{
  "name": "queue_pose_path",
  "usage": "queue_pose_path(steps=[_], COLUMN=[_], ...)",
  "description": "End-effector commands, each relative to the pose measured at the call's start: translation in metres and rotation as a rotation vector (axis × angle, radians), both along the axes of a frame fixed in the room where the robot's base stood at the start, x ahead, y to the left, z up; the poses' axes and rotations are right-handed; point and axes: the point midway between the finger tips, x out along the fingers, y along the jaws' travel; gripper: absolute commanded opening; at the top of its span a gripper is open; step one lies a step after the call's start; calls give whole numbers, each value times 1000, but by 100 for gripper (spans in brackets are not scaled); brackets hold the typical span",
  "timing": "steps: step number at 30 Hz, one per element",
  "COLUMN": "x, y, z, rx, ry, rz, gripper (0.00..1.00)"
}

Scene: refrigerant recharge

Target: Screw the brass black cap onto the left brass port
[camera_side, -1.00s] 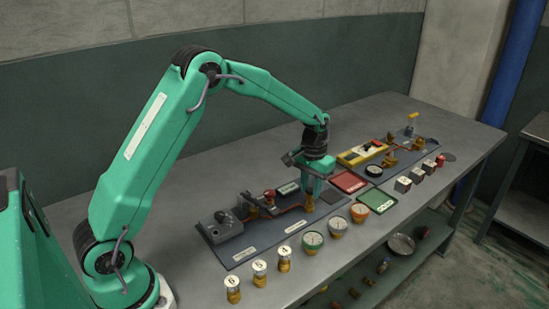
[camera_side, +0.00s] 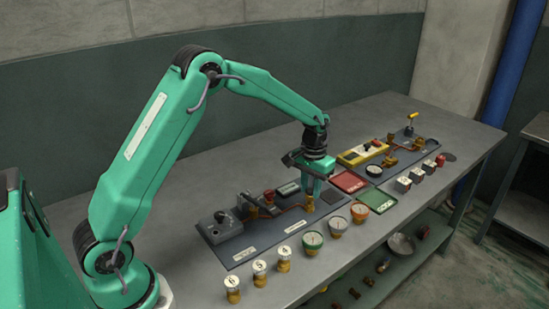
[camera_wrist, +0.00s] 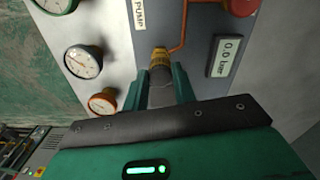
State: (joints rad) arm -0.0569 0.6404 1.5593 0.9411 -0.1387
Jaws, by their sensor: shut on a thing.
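My gripper (camera_side: 310,193) points down at the left brass port (camera_side: 311,208) on the near-left panel. In the wrist view, its two green fingers (camera_wrist: 161,90) are shut on a dark cap (camera_wrist: 161,76). The cap is directly in line with the brass port (camera_wrist: 158,55) and appears to meet it; how far it is threaded cannot be told. In the side view the fingers hide the cap.
Gauges with green and orange rims (camera_side: 337,228) stand in front of the panel. Several brass pieces with white tops (camera_side: 259,271) stand front left. A red tray (camera_side: 350,181) and green tray (camera_side: 378,200) lie right. A display (camera_wrist: 228,56) reads 0.0 bar.

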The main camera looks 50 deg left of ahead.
Motion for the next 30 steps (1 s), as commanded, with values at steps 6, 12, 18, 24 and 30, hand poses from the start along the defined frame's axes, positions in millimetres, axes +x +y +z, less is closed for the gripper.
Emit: queue_pose_path(steps=[6,12,18,24,30], x=[0,0,0,0,0], y=[0,0,0,0,0], z=[-4,-7,-10,-13,-16], rx=[0,0,0,0,0], ry=[1,1,2,1,0], rz=[0,0,0,0,0], gripper=[5,5,5,5,5])
